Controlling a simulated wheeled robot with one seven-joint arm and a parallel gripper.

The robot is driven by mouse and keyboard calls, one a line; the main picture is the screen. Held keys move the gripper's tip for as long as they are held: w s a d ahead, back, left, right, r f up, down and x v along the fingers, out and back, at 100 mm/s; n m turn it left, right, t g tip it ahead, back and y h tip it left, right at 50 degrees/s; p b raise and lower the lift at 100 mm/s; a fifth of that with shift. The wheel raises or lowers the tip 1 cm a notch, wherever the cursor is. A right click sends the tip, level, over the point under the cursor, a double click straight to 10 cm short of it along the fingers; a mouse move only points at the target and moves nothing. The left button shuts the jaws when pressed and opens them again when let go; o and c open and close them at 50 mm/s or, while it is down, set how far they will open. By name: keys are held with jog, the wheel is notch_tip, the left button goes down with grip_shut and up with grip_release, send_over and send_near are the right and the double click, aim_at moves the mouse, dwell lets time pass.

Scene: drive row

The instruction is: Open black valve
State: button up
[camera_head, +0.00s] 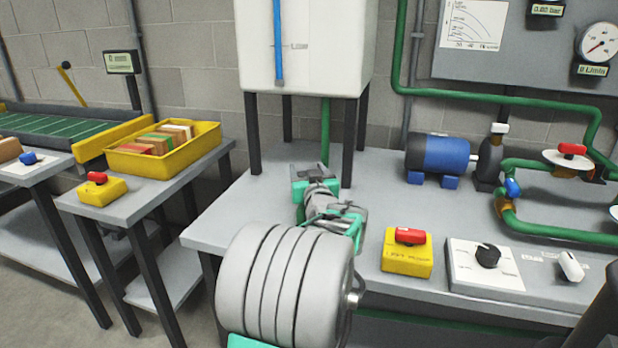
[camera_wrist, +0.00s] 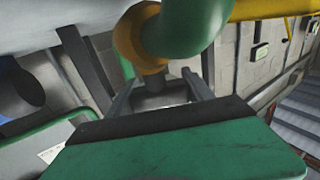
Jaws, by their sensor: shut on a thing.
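My gripper (camera_head: 306,172) is over the bench below the white tank, beside the green pipe (camera_head: 325,135) that comes down from it. In the wrist view my gripper (camera_wrist: 160,78) has its two grey fingers on either side of a dark grey part (camera_wrist: 154,86), which I take to be the black valve's handle. That part sits against an orange fitting (camera_wrist: 129,36) joined to a green pipe bend (camera_wrist: 185,25). The fingers and palm hide most of the handle, so its turn angle cannot be told. In the head view my arm hides the valve.
On the bench to the right are a yellow box with a red switch (camera_head: 405,258), a knob panel (camera_head: 470,278), a blue motor (camera_head: 440,154) and green piping with a red-handled valve (camera_head: 572,149). The white tank (camera_head: 310,45) stands on dark legs. A yellow tray (camera_head: 190,153) is at left.

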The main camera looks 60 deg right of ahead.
jog(key=shift+a+f+n+t+y+b, duration=0.1)
jog(key=shift+f+n+t+y+b, duration=0.15)
jog(key=shift+n+t+y+b, duration=0.8)
jog(key=shift+w+a+r+t+y+b, duration=0.15)
jog(key=shift+t+y+b, duration=0.15)
jog(key=shift+b, duration=0.2)
jog(key=o, duration=1.4)
jog(key=shift+w+n, duration=0.1)
jog(key=shift+n, duration=0.15)
jog(key=shift+c, duration=0.2)
jog(key=p+v, duration=0.1)
jog(key=v, duration=0.7)
jog(key=shift+r, duration=0.1)
